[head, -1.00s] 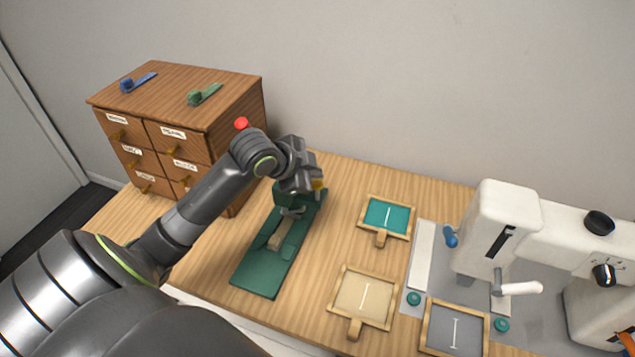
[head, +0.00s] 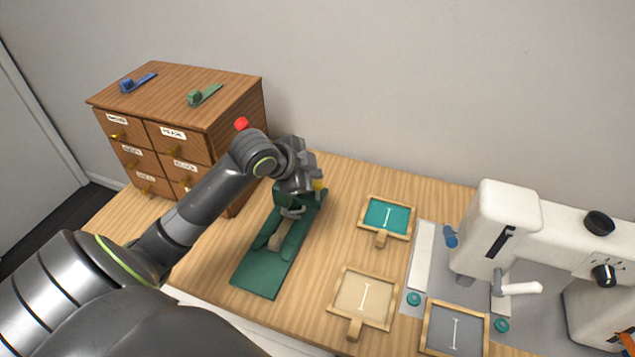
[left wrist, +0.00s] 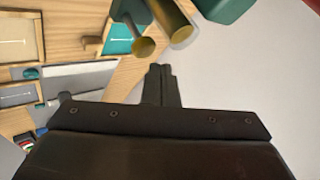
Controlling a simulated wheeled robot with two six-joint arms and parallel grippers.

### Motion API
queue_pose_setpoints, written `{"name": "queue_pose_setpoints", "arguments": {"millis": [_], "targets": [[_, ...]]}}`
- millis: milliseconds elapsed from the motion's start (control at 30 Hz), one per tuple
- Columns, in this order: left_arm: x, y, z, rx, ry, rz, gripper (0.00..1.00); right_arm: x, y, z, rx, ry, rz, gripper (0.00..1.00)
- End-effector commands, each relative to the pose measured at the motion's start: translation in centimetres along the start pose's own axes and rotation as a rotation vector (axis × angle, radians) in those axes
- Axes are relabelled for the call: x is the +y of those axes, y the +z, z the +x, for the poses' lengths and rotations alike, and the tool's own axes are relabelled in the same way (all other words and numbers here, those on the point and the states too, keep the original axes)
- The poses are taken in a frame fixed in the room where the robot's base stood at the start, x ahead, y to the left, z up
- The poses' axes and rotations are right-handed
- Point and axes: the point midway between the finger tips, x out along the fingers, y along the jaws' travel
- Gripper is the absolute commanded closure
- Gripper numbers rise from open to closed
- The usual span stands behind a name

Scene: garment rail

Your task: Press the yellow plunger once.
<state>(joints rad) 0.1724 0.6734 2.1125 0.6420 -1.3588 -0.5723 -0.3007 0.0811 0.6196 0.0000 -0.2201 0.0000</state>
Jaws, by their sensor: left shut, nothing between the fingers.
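The yellow plunger (head: 319,185) shows as a small yellow patch at the back of a green press (head: 262,274), mostly hidden behind my left gripper (head: 298,182). In the left wrist view, a yellow cylinder (left wrist: 172,22) stands out from a green body, with a smaller brass-coloured round end (left wrist: 143,47) beside it. My left gripper's fingers (left wrist: 160,76) are shut and empty. They appear just short of the yellow parts in that view; I cannot tell whether they touch. My right gripper is not in view.
A wooden drawer cabinet (head: 235,140) stands left of the press, with a blue and a green clip on top. Framed teal (head: 386,216), cream (head: 363,296) and grey (head: 455,331) patches lie to the right. A white sewing-type machine (head: 497,230) stands at far right.

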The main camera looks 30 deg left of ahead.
Motion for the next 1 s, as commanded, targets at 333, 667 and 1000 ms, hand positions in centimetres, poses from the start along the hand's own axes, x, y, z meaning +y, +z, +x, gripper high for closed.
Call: {"name": "queue_pose_setpoints", "arguments": {"millis": [333, 667, 1000], "targets": [[0.0, 0.0, 0.0, 0.0, 0.0, 0.0, 1.0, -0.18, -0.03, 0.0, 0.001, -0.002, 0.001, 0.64], [0.3, 0.3, 0.39, -0.001, 0.0, -0.001, 1.0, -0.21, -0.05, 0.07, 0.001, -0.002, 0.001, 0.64], [0.43, 0.42, 0.57, 0.0, 0.0, 0.0, 1.0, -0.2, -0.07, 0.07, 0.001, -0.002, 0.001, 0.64]]}}
